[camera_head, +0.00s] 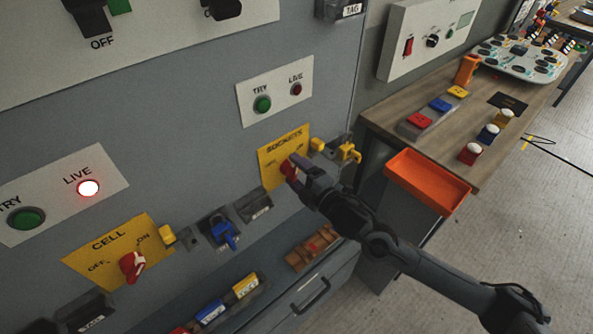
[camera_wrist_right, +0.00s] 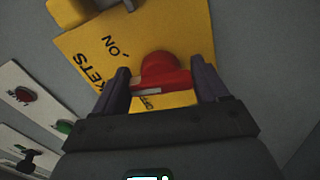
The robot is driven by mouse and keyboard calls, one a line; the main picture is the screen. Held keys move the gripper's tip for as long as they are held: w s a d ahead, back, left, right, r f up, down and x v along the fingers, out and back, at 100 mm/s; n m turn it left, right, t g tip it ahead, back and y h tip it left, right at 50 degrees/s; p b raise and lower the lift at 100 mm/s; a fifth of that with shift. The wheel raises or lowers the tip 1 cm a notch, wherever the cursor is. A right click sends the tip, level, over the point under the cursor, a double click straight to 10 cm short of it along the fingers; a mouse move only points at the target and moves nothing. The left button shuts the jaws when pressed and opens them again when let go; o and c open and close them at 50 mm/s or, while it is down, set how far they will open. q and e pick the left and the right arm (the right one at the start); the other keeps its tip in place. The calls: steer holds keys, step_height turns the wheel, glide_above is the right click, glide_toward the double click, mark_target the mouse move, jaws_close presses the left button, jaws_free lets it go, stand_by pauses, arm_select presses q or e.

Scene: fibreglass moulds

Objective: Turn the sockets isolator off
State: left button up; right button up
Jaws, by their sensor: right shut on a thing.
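The yellow SOCKETS plate (camera_head: 272,156) is on the grey cabinet front, with its red isolator knob (camera_head: 287,170) partly hidden by my right gripper (camera_head: 296,174). In the right wrist view, the red knob (camera_wrist_right: 160,76) lies between the two fingers of my right gripper (camera_wrist_right: 160,86), which is shut on it. Above the plate, the LIVE lamp (camera_head: 296,89) looks dark red and unlit, beside a green TRY button (camera_head: 262,104). My left gripper is not in view.
The yellow CELL plate (camera_head: 110,251) with its own red knob (camera_head: 132,266) is at lower left; its LIVE lamp (camera_head: 88,188) glows. A blue padlock (camera_head: 223,230) hangs between the plates. An orange tray (camera_head: 428,181) and wooden bench (camera_head: 400,112) stand right of the cabinet.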

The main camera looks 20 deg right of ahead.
steer(key=n, duration=0.3)
steer(key=shift+r, duration=0.1)
steer(key=n, duration=0.2)
steer(key=shift+n, duration=0.3)
steer(key=n, duration=0.4)
steer(key=shift+r, duration=0.1)
steer(key=shift+n, duration=0.7)
steer(key=o, duration=1)
steer(key=shift+c, duration=0.2)
steer(key=shift+s, duration=0.1)
